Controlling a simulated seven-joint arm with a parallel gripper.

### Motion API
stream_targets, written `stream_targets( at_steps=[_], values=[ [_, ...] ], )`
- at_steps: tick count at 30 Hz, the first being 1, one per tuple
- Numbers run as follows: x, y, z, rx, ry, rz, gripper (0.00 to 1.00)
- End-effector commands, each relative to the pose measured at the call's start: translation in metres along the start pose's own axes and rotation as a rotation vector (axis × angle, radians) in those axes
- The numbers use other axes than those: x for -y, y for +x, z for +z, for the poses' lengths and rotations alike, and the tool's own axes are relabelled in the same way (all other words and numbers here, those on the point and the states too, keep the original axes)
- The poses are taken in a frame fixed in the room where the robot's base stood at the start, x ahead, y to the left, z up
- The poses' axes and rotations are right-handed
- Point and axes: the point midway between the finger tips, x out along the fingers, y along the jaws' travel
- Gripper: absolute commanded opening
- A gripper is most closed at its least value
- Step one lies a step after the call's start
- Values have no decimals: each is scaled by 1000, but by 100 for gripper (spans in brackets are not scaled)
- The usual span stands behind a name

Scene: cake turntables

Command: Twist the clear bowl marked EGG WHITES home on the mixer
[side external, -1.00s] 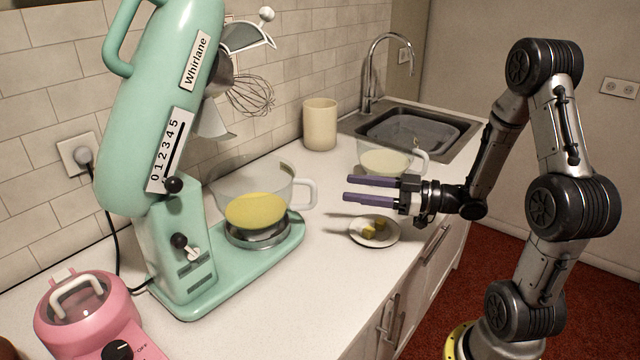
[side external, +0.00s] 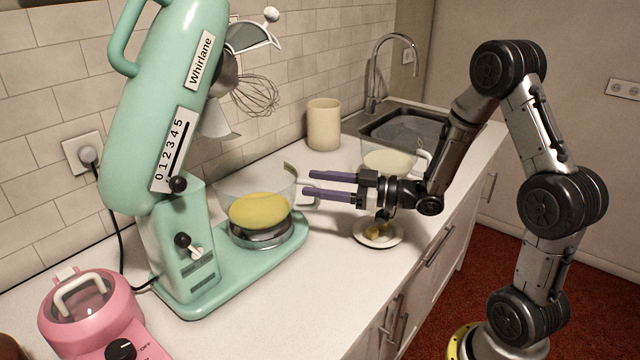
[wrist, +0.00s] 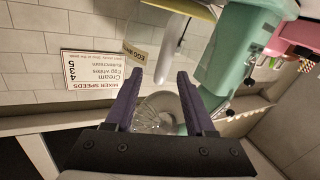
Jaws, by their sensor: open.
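The clear bowl (side external: 258,208) with yellow liquid and a white handle sits on the round seat of the green mixer (side external: 150,110). In the wrist view the bowl (wrist: 139,36) shows a tag partly reading EGG; the rest is cut off. The picture there is upside down. I cannot tell whether the bowl is locked. The mixer's head is tilted up, with its whisk (side external: 254,95) above the bowl. My gripper (side external: 307,184) is open and empty, its purple fingertips at the handle in the side view. I cannot tell if they touch it.
A second clear bowl (side external: 388,160) with pale contents stands behind my gripper. A small plate (side external: 362,240) with yellow pieces lies below it. A beige canister (side external: 323,125), a sink (side external: 410,130) and a pink appliance (side external: 90,320) stand around.

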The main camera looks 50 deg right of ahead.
Motion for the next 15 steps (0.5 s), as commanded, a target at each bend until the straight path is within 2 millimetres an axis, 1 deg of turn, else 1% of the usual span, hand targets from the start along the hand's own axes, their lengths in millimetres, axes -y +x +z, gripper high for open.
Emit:
stream_targets(
  at_steps=[1, 5, 6, 8, 9, 10, 15],
  values=[
    [0, 0, 0, 0, 0, 0, 53],
    [0, 0, 0, 0, 0, 0, 30],
    [0, 0, 0, 0, 0, 0, 22],
    [0, 0, 0, 0, 0, 0, 12],
    [0, 0, 0, 0, 0, 0, 4],
    [0, 0, 0, 0, 0, 0, 0],
    [0, 0, 0, 0, 0, 0, 0]
  ],
)
